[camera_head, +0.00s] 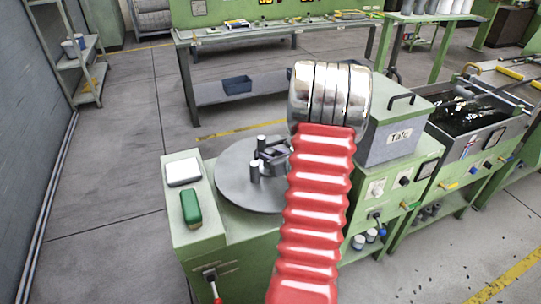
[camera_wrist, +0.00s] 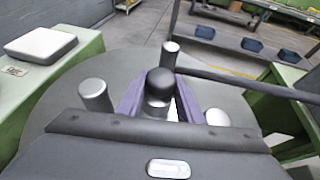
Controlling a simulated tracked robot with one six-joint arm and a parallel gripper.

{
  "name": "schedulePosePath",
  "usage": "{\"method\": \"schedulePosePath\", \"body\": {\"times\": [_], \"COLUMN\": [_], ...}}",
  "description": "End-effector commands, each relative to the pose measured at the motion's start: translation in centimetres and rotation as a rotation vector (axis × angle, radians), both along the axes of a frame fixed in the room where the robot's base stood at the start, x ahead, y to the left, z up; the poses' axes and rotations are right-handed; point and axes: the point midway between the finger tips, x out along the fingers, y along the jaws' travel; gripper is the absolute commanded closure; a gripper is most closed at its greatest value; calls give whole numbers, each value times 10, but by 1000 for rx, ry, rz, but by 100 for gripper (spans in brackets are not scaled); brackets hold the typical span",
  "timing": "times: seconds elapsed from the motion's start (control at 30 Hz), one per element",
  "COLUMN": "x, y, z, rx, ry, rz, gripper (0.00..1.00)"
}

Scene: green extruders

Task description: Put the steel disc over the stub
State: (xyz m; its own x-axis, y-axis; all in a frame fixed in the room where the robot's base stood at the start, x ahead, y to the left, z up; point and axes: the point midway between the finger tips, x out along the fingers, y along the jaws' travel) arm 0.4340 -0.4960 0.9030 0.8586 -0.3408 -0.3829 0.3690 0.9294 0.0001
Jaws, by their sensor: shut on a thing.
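The steel disc (camera_head: 232,186) is a wide grey round plate over the green machine top, with short silver posts standing on it. It also shows in the wrist view (camera_wrist: 62,98), filling much of the picture. A dark round-topped knob on a silver stem (camera_wrist: 160,84) rises near its middle. My gripper (camera_head: 272,157) is above the disc, and its purple-sided fingers show in the wrist view (camera_wrist: 158,104), shut around this stem. I cannot tell whether the disc is raised or resting. No separate stub shows; the area under the disc is hidden.
A white-topped box (camera_head: 184,172) and a green box (camera_head: 191,207) are close to the disc's left. A green workbench (camera_head: 270,32) is at the back. The floor at left is clear.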

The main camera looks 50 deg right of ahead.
Motion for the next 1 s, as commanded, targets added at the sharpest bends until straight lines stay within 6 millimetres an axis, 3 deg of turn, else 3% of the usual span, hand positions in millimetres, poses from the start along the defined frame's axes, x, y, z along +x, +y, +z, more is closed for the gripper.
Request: {"method": "schedulePosePath", "body": {"times": [0.13, 0.17, 0.23, 0.67, 1.0], "x": [0, 0, 0, -5, -44], "y": [0, 0, 0, 1, 17], "z": [-1, -1, -1, 2, 21], "rx": [-2, 0, 0, 0, -2], "ry": [-2, 0, 0, 0, 0], "rz": [0, 0, 0, 0, -1], "gripper": [100, 65, 60, 60, 60]}}
